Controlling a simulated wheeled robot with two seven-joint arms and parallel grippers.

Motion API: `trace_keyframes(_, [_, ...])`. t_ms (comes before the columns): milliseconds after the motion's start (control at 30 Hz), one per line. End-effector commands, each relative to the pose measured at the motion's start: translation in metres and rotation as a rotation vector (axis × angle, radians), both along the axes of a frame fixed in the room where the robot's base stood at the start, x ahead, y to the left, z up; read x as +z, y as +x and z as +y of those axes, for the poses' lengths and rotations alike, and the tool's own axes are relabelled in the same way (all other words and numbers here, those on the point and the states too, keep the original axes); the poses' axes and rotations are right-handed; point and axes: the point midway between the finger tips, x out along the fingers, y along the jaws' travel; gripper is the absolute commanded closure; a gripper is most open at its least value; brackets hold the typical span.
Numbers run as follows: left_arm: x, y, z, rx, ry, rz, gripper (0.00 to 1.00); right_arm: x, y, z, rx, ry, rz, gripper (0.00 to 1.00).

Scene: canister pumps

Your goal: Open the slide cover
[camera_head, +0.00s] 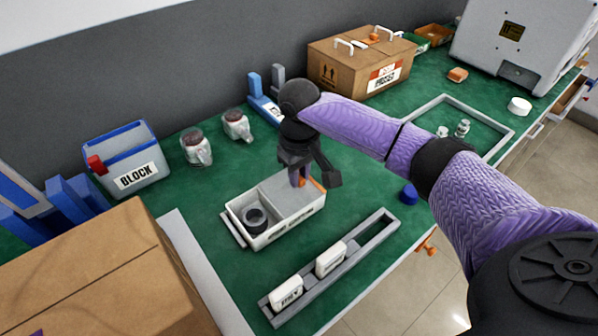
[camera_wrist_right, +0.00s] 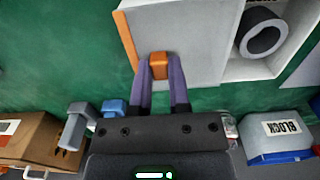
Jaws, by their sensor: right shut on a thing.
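The slide cover (camera_head: 284,191) is a flat grey panel on a white box (camera_head: 268,241) in the middle of the green table. It covers the right part of the box; the left part is open and shows a dark ring-shaped part (camera_head: 255,219). My right gripper (camera_head: 301,180) reaches down onto the cover. In the right wrist view its two purple fingers (camera_wrist_right: 159,72) are shut on the cover's orange knob (camera_wrist_right: 159,60). The cover (camera_wrist_right: 192,40) and the ring-shaped part (camera_wrist_right: 263,37) also show there. My left gripper is not in view.
A grey rail (camera_head: 366,243) with white blocks lies in front of the box. A blue cap (camera_head: 409,194) lies to the right. Two glass jars (camera_head: 197,148) and a BLOCK bin (camera_head: 124,158) stand behind left. A cardboard box (camera_head: 100,270) fills the near left.

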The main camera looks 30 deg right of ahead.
Motion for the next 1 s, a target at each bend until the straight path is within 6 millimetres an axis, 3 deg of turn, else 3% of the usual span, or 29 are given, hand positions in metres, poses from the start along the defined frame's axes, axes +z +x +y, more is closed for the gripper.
trace_keyframes(467, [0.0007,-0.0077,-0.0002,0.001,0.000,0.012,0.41,0.0001,0.0001,0.0000,0.000,0.000,-0.001,1.00])
trace_keyframes(1000, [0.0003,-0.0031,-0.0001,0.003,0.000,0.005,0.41,0.0002,0.0001,0.0000,0.000,0.000,-0.001,1.00])
